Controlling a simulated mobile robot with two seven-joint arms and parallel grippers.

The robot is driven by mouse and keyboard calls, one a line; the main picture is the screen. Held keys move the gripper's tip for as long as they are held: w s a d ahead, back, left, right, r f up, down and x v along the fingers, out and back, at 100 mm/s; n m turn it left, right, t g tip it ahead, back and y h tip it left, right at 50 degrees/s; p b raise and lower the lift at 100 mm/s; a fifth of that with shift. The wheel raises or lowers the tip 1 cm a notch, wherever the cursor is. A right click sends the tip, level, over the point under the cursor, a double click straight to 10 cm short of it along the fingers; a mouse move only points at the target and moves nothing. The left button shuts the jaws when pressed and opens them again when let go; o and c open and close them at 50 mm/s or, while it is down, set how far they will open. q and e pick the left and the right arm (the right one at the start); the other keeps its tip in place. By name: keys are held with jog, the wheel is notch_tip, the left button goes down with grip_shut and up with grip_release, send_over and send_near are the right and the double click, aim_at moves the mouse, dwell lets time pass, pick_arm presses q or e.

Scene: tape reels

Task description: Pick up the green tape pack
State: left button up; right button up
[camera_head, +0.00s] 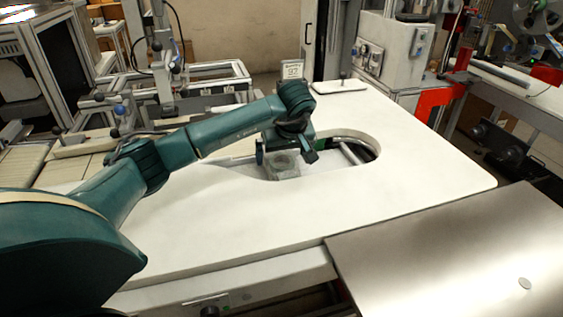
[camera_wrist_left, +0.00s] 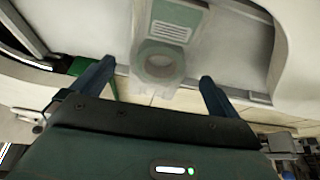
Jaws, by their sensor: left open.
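A pale grey-green ring-shaped pack (camera_wrist_left: 160,62), which looks like the green tape pack, shows in the left wrist view between my fingers, with a pale green panel behind it. In the head view a pale, see-through part (camera_head: 284,166) shows just below my gripper at the cutout; I cannot tell whether it is the pack. My left gripper (camera_head: 285,155) is open over the cutout's left part. In the left wrist view its two fingers (camera_wrist_left: 158,72) stand apart on either side of the ring, with gaps and no clear contact. My right gripper is not in view.
The white tabletop (camera_head: 230,225) has a rounded cutout with rails inside. A small dark green part (camera_wrist_left: 80,67) lies near one finger in the left wrist view. A steel panel (camera_head: 460,245) is at the front right. A small plate with a knob (camera_head: 341,85) is behind.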

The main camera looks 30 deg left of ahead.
pick_arm(q)
jog(key=shift+x, duration=1.15)
jog(key=c, duration=1.2)
